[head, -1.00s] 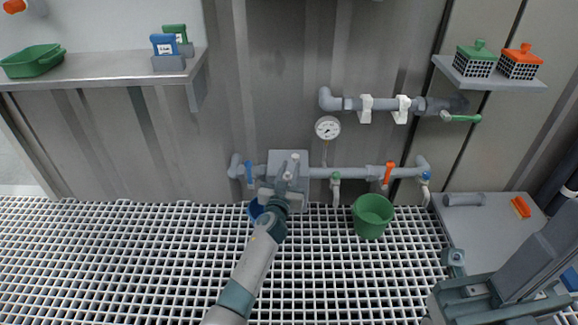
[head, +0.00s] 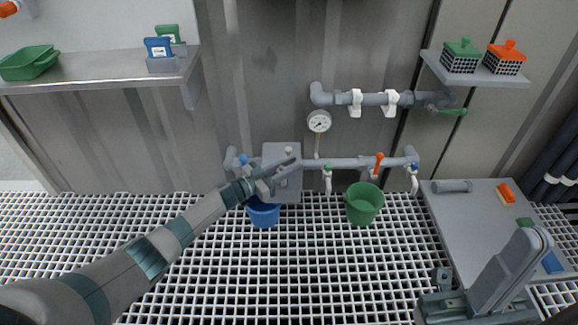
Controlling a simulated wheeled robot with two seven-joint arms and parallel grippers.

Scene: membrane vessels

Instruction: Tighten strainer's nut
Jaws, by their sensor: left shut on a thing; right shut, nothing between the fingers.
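The strainer sits in the lower pipe (head: 347,163), in front of a grey plate (head: 290,193). A small pale knob (head: 289,151) shows above it. My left gripper (head: 285,170) reaches in from the lower left and is at the strainer, pointing right and slightly up. It is shut on what seems to be the strainer's nut. The nut and most of the strainer are hidden behind the fingers. My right gripper (head: 528,240) is at the lower right, shut and empty, near the camera and well away from the strainer.
A blue bucket (head: 263,213) stands below the strainer, a green bucket (head: 364,203) to its right. A gauge (head: 319,121) rises above the pipe, near valves with green (head: 327,168) and orange (head: 378,161) handles. A grey table (head: 460,220) lies right. The grating (head: 320,270) is clear in front.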

